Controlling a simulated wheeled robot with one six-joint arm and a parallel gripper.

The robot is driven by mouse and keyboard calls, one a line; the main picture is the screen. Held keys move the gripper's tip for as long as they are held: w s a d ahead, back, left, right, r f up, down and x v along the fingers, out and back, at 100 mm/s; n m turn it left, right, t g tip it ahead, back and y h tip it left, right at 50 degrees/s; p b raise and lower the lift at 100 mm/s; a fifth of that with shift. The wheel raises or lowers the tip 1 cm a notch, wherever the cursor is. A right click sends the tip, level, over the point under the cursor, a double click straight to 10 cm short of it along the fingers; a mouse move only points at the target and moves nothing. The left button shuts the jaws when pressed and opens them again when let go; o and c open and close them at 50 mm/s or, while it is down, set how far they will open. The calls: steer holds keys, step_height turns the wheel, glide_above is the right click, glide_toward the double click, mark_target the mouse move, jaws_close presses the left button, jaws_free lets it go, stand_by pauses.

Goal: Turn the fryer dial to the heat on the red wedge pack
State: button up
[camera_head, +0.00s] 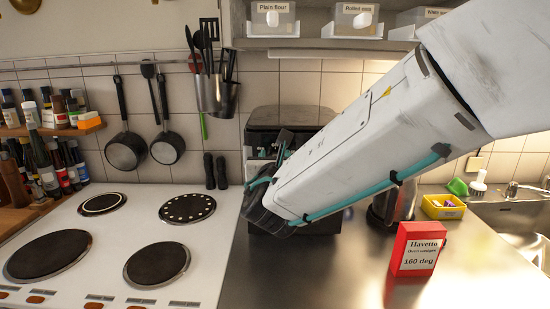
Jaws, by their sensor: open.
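The red wedge pack (398,254) stands upright on the steel counter at the right. Its white label reads "Havetto", a smaller line I cannot make out, and "160 deg". A dark box-shaped appliance, which looks like the fryer (290,117), stands against the tiled wall behind my arm. My gripper (262,182) is open in front of the fryer's left side, partly hidden by my own arm. The arm also covers much of the fryer's front. I cannot make out the dial or its setting, nor whether the gripper touches the fryer.
A white cooker top with several dark hotplates (157,264) lies to the left. Pans (126,151) and utensils hang above it. A dark jug (384,207) stands right of the fryer, near a yellow tub (432,211) and a sink (513,215).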

jaws_close()
steer(key=m, duration=0.4)
steer(key=d+f+m, duration=0.1)
steer(key=m, duration=0.3)
steer(key=d+m, duration=0.1)
steer(key=m, duration=0.2)
steer(key=shift+d+f+m, duration=0.15)
steer(key=shift+m, duration=0.25)
stand_by(0.4)
jaws_free()
steer(key=shift+s, duration=0.1)
